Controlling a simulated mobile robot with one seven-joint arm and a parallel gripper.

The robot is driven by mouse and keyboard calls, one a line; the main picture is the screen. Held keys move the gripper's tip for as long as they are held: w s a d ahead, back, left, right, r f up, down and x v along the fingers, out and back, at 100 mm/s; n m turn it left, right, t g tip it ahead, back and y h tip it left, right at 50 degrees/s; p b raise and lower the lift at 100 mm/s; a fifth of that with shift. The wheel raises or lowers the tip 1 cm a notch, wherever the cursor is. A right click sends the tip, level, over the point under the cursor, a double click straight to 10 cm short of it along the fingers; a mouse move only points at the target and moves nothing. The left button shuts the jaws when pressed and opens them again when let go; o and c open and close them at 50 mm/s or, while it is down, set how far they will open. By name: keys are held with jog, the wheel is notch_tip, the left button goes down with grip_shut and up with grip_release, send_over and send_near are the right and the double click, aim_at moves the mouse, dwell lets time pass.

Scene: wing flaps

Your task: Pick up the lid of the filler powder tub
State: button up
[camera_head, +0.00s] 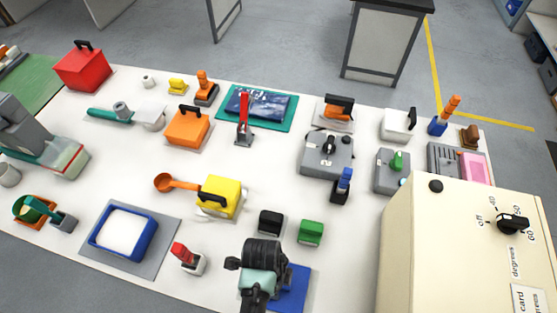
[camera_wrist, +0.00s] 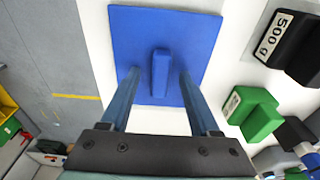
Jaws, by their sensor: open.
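The lid (camera_head: 299,284) is a flat blue square lying on the white bench at the near edge, partly hidden by my arm. In the wrist view the lid (camera_wrist: 195,30) has a raised blue bar handle (camera_wrist: 160,72) at its middle. My gripper (camera_wrist: 159,88) is open, with one finger on each side of the handle and a gap on both sides. In the head view my gripper (camera_head: 258,285) is over the lid, its fingers hidden. The tub (camera_head: 121,256) is a blue square container of white powder, uncovered, on a grey mat to the left.
A green block (camera_head: 311,232) and a black block (camera_head: 271,222) stand just behind the lid. A red-handled item (camera_head: 187,258) stands to the left. A large cream box (camera_head: 430,250) with a dial stands to the right.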

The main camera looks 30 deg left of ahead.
grip_shut()
dwell(0.3)
